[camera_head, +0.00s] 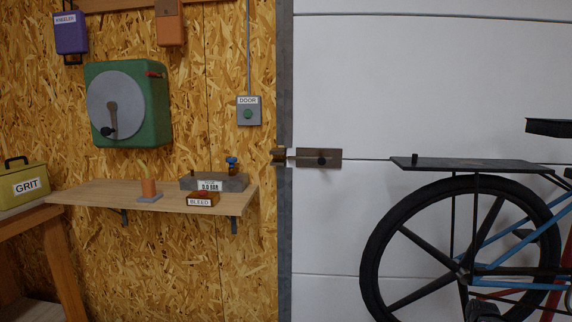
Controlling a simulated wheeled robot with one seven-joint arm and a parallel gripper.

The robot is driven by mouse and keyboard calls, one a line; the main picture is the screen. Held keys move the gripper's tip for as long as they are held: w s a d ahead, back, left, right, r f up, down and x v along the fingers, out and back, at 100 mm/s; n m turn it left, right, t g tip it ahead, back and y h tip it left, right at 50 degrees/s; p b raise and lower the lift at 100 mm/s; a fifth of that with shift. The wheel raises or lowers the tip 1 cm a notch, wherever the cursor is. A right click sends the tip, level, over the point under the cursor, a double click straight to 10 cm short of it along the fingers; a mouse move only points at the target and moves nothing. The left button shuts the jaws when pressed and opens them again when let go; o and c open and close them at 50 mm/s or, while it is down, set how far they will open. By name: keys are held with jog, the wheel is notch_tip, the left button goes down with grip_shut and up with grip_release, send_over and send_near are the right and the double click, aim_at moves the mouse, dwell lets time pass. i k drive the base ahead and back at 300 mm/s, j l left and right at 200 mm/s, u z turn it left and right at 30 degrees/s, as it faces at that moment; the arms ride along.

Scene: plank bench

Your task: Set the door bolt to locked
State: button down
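The door bolt (318,158) is a small brown metal plate with a dark round knob, fixed on the white panelled door (420,80) near its left edge. A brown keeper (279,155) sits to its left on the grey door post (285,230). A light-coloured strip shows between the plate and the keeper; I cannot tell whether the bolt's rod reaches into the keeper. My gripper is not in view.
A bicycle (465,275) with a dark rear rack (470,164) stands before the door at the right. A wooden shelf (110,194) holds a gauge block (214,182) and a BLEED box (203,200). A DOOR button box (248,111) is on the wall.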

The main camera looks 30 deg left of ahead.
aim_at(321, 160)
jog(key=u, duration=1.4)
